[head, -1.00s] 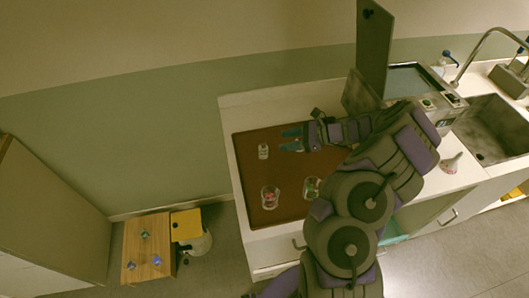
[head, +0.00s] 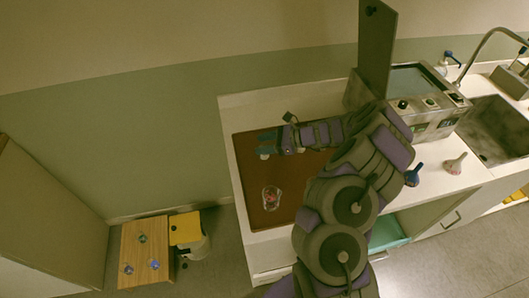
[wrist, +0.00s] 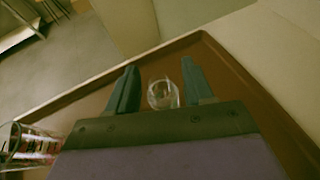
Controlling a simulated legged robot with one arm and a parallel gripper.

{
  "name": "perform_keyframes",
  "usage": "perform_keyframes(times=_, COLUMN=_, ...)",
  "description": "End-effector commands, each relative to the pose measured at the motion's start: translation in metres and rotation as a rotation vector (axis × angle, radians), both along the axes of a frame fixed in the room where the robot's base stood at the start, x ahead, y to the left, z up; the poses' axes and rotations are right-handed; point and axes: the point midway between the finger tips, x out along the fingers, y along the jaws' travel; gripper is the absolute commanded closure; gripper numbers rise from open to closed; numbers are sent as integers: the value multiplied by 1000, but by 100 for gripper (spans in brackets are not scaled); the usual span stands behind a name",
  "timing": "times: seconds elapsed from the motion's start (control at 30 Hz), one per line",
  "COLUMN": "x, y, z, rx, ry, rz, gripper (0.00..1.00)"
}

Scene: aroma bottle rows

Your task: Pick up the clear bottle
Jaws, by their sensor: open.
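The clear bottle (wrist: 162,94) shows in the wrist view as round clear glass between the two fingers of my gripper (wrist: 160,72). A gap shows on each side of it, and I cannot tell whether it is touched. In the head view my gripper (head: 266,143) is open over the far left part of the brown tray (head: 243,178). There the bottle is mostly hidden behind the fingers.
A glass jar with red contents (head: 271,197) stands nearer on the tray and shows at the wrist view's left edge (wrist: 32,146). A wooden side table (head: 146,255) holds small bottles.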

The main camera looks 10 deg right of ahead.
Motion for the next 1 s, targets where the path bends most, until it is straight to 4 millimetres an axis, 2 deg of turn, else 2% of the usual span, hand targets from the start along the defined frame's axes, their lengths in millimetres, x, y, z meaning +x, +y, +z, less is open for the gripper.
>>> perform_keyframes(times=0.07, x=0, y=0, z=0, rx=0, ry=0, rz=0, gripper=50)
perform_keyframes(times=0.57, x=0, y=-2, z=0, rx=0, ry=1, rz=-1, gripper=98)
perform_keyframes(times=0.87, x=1, y=-2, z=1, rx=-1, ry=1, rz=-1, gripper=100)
perform_keyframes(times=1.0, x=0, y=-2, z=16, rx=0, ry=-2, rz=-1, gripper=100)
